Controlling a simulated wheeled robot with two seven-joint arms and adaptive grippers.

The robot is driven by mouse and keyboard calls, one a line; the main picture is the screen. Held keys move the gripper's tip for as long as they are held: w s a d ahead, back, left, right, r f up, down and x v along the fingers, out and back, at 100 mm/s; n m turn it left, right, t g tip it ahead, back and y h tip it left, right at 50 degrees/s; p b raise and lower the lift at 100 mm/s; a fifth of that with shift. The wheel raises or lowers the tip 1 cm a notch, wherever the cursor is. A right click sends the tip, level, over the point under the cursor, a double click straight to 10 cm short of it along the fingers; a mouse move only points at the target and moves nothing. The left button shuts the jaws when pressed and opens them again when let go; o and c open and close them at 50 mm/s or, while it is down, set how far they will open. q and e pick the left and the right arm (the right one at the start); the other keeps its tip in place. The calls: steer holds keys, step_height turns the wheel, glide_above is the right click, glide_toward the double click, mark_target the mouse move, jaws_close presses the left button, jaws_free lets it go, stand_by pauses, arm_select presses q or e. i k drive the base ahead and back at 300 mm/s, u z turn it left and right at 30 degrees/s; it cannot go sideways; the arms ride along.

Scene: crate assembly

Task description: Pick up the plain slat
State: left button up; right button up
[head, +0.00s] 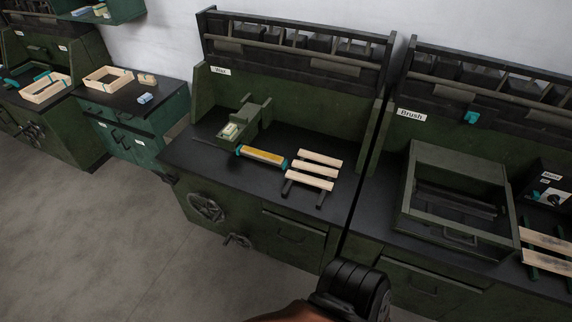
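Three pale plain slats lie side by side across a dark rack on the bench labelled "Wax": a far slat (320,158), a middle slat (314,170) and a near slat (309,182). Two more slats, which look marked with dark patches, lie at the right edge: an upper slat (545,240) and a lower slat (546,263), partly cut off by the frame. A black ribbed part of one of my arms shows at the bottom, well short of the slats. No gripper fingers are visible.
A yellow bar with teal ends (262,156) lies left of the slats, near a green holder (243,122). A large green open frame (455,200) stands on the "Brush" bench. Wooden crate frames (108,78) sit far left. Grey floor (110,240) is clear at lower left.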

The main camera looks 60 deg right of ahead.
mark_target(253, 151)
steer(key=k, duration=0.15)
steer(key=z, duration=1)
